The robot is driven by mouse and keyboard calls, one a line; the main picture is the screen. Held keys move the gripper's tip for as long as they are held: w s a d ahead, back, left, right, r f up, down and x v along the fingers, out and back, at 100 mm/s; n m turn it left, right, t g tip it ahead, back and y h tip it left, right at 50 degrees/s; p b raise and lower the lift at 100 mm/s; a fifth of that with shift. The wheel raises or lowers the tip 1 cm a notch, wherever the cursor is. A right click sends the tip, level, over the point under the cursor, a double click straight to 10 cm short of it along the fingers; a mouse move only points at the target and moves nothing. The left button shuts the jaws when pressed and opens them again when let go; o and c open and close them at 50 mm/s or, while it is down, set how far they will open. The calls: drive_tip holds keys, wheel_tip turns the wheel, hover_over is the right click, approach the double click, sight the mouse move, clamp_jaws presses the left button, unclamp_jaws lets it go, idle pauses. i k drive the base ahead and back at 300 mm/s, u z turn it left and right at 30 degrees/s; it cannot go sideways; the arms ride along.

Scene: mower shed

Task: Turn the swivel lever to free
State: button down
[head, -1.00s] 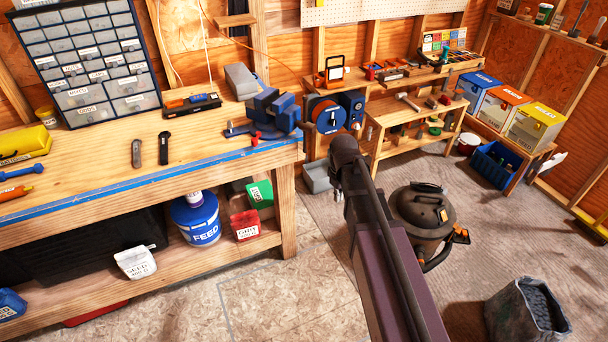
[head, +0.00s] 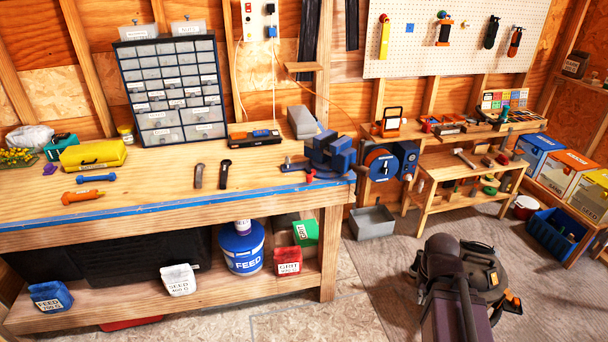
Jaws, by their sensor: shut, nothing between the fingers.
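A blue and dark grey bench vise (head: 330,153) stands on the right end of the wooden workbench, near its front corner. A small blue flat part and a small red part (head: 310,175) show low at the vise's left side. I cannot tell which of these small parts is the swivel lever, or how it is set. My dark arm rises from the bottom edge at right, well apart from the vise.
The workbench (head: 150,205) has a blue front edge. Floor shows before the bench.

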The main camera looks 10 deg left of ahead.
sight(309, 177)
drive_tip(key=k, duration=0.65)
drive_tip(key=u, duration=0.25)
drive_tip(key=i, duration=1.55)
drive_tip(key=z, duration=0.35)
